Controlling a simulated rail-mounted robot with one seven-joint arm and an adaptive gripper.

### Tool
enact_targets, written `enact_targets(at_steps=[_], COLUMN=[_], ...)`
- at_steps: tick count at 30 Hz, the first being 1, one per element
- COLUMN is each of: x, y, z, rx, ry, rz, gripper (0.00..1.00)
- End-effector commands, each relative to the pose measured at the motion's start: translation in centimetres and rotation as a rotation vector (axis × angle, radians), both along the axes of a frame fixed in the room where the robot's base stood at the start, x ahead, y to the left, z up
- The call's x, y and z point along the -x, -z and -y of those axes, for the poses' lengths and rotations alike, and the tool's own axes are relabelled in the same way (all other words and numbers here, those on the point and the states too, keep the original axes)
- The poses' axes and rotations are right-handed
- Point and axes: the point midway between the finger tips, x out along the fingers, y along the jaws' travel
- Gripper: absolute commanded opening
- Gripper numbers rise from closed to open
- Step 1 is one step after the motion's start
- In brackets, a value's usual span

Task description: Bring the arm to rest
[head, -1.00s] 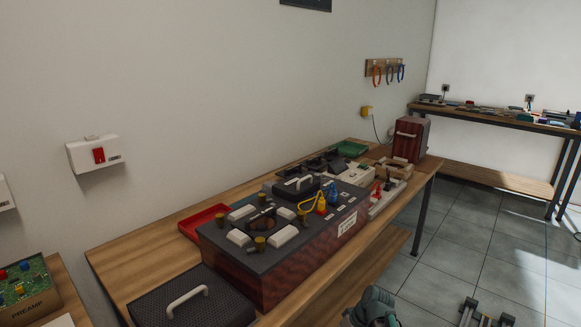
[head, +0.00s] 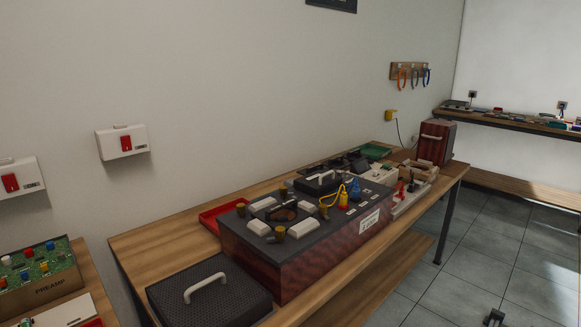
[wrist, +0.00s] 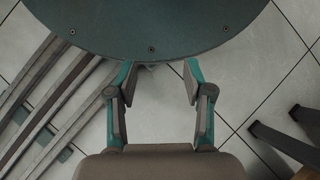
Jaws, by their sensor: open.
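My gripper (wrist: 158,72) shows in the wrist view with its two fingers apart and nothing between them. Below it is grey tiled floor (wrist: 160,105). A round dark green plate with screws (wrist: 150,25) fills the top of that view, just beyond the fingertips; I cannot tell whether they touch. In the head view the gripper is out of sight.
A wooden bench (head: 150,250) along the wall carries a large dark box with knobs (head: 330,245), a black mesh case with a white handle (head: 215,295) and a red tray (head: 212,218). A second bench (head: 490,118) stands at the back right. Floor (head: 480,240) between them is clear.

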Motion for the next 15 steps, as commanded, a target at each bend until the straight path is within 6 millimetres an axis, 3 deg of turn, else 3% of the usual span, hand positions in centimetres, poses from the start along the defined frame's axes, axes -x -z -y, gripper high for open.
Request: enact_targets(at_steps=[1,5,7,15], x=[1.8,5.3,5.1,4.1], y=[0.5,1.3,-0.9,-6.4], z=[0.2,0.7,0.8,0.8], rx=[0.02,0.071,0.075,0.073], ry=[0.001,0.002,0.003,0.005], rz=[-0.029,-0.09,-0.08,-0.029], gripper=[0.52,0.52,0.52,0.52])
